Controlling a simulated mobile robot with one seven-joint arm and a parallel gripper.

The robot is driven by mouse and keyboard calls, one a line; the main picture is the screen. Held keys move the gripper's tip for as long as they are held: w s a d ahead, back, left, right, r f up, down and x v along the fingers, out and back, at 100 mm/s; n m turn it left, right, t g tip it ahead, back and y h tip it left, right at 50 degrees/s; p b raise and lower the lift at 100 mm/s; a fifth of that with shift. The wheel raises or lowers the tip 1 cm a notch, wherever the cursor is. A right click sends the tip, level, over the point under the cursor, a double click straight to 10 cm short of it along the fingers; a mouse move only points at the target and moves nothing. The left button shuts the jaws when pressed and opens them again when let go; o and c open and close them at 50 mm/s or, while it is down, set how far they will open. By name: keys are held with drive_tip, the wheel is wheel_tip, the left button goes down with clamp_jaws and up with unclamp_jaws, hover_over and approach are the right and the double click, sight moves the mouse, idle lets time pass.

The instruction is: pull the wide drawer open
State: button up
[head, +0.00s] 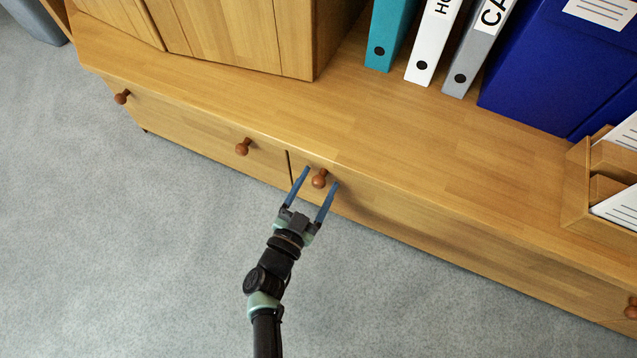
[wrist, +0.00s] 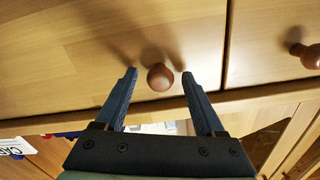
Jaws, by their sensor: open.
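The wide drawer (head: 430,240) is the right-hand one in the low wooden cabinet, and it appears shut. Its left round brown knob (head: 319,178) and its right knob (head: 631,309) show in the head view. My gripper (head: 321,178) is open, with its two blue fingers reaching toward the left knob from the front. In the wrist view, that knob (wrist: 160,77) sits between the fingertips of my gripper (wrist: 159,75), with a gap on each side. The wide drawer's front (wrist: 60,50) fills the upper left there.
The narrower drawer (head: 190,130) is beside it on the left, with knobs (head: 243,148) and (head: 122,97). Binders (head: 430,45), a blue file box (head: 545,70) and a wooden tray (head: 577,195) stand on top. Grey carpet (head: 130,250) in front is clear.

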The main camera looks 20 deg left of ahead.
drive_tip(key=shift+w, duration=0.5)
drive_tip(key=shift+c, duration=0.2)
clamp_jaws()
idle(1.0)
